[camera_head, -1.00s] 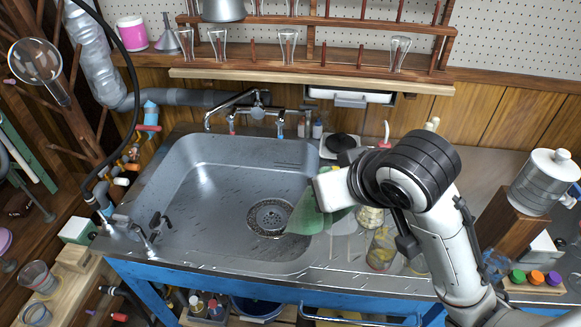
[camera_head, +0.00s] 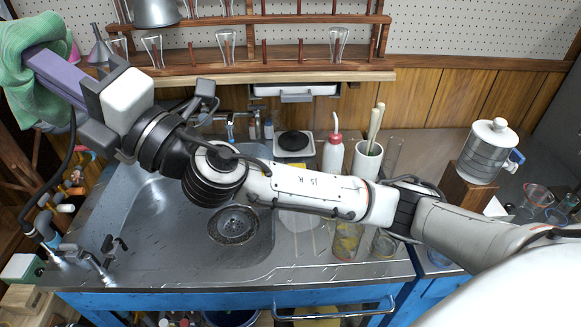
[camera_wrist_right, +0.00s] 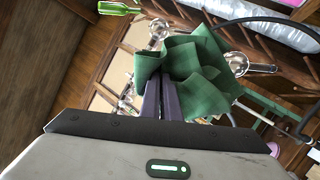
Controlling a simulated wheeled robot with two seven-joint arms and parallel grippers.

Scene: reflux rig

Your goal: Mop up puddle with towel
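The green towel (camera_head: 32,72) is at the upper left of the head view, held up in the air left of the sink. My right gripper (camera_head: 48,70) reaches across the sink and is shut on the towel. In the right wrist view the towel (camera_wrist_right: 200,80) hangs in folds from the two closed purple fingers (camera_wrist_right: 160,95). I see no clear puddle; wet-looking streaks mark the sink and its steel rim. The floor at the left is mostly hidden. My left gripper is not in view.
The steel sink (camera_head: 150,235) lies below my right arm. A shelf of glassware (camera_head: 260,50) runs along the back wall. A wash bottle (camera_head: 333,155), a white cup (camera_head: 367,160) and beakers (camera_head: 347,238) stand right of the sink. A metal canister (camera_head: 487,152) is farther right.

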